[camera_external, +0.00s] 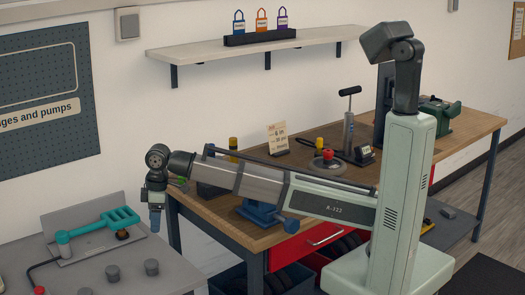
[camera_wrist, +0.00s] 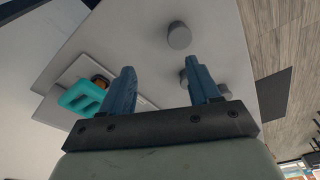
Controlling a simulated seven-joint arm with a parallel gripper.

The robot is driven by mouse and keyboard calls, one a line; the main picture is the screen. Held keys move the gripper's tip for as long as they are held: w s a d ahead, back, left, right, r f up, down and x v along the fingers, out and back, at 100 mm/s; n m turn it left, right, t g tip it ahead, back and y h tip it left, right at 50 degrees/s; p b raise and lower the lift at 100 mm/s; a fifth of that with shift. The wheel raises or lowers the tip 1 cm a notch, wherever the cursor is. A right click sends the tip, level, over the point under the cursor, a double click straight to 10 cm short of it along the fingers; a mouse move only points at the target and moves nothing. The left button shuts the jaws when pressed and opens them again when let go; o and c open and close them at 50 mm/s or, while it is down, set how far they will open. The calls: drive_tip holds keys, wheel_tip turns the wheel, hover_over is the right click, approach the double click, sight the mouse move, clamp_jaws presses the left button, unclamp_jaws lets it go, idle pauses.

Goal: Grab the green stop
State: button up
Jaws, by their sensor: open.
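My gripper (camera_external: 154,222) hangs at the left, fingers pointing down, above the grey table (camera_external: 195,270). In the wrist view its two blue fingers (camera_wrist: 162,70) are apart with nothing held between them. A small bright green piece (camera_external: 183,180) shows beside my wrist, by the wooden bench's left end, mostly hidden; I cannot tell if it is the green stop. A teal forked piece (camera_external: 100,226) is on the grey table, left of my gripper; it also shows in the wrist view (camera_wrist: 82,97). No other clear green stop shows.
Several grey cylinders (camera_external: 151,267) stand on the grey table; one shows ahead of the fingers (camera_wrist: 179,35). An orange-and-black knob (camera_external: 122,234) sits by the teal piece. The wooden bench (camera_external: 290,215) holds a red button, a pump and a green vise (camera_external: 438,115).

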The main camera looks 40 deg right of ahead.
drive_tip(key=w+d+r+m+h, duration=0.15)
drive_tip(key=w+d+m, duration=0.25)
drive_tip(key=w+d, duration=0.8)
drive_tip(key=w+d+r+m+h, duration=0.1)
drive_tip(key=w+d+r+m, duration=0.15)
drive_tip(key=w+d, duration=0.95)
drive_tip(key=m+h, duration=0.4)
drive_tip(key=m, duration=1.9)
hover_over(182, 179)
drive_tip(key=w+a, duration=0.1)
drive_tip(key=a, duration=0.1)
drive_tip(key=shift+n, duration=0.25)
wheel_tip(182, 179, down, 6)
drive_tip(key=shift+d+r, duration=0.1)
drive_tip(key=shift+r, duration=0.05)
drive_tip(key=shift+x, duration=2.65)
drive_tip(key=shift+d+r, duration=0.1)
drive_tip(key=shift+d, duration=0.05)
drive_tip(key=shift+c, duration=0.2)
